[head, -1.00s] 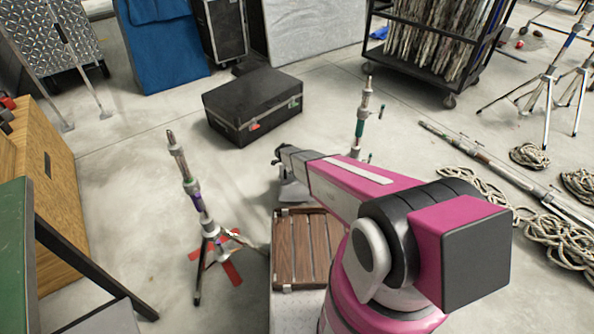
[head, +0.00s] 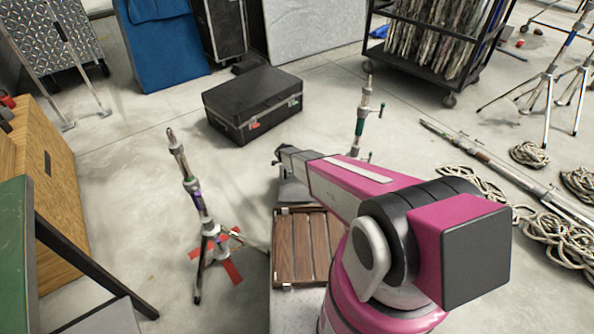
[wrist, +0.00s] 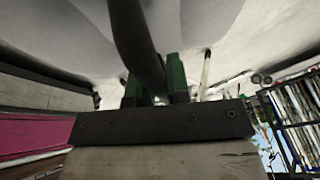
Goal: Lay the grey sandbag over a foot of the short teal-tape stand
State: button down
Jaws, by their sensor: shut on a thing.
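The short teal-tape stand (head: 360,124) is upright beyond my arm in the head view; the arm hides its feet. Whether the bag touches a foot is not visible.
A black case (head: 252,103) lies behind. A slatted wooden piece (head: 300,248) sits beside my arm. A cloth rack (head: 432,45) is at back; ropes (head: 560,240) and a lying pole (head: 490,160) are at right.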

jog(key=shift+f, duration=2)
dwell(0.4)
jog(key=c, duration=1)
grip_release()
jog(key=shift+f, duration=0.25)
jog(key=v, duration=1.1)
jog(key=s+d+r+n+y, duration=0.1)
jog(key=s+d+r+n, duration=0.5)
jog(key=s+r, duration=0.2)
jog(key=s+d+r+n+g+y, duration=0.1)
jog(key=s+d+r+n, duration=0.5)
jog(key=r, duration=0.7)
jog(key=s+d+r+n+g+y, duration=0.1)
jog(key=s+d+r+n+y, duration=0.1)
jog(key=s+d+r+n, duration=0.4)
jog(key=s+r, duration=0.4)
jog(key=shift+d+r+n+y, duration=0.2)
jog(key=shift+n+y, duration=0.1)
jog(key=shift+n, duration=0.1)
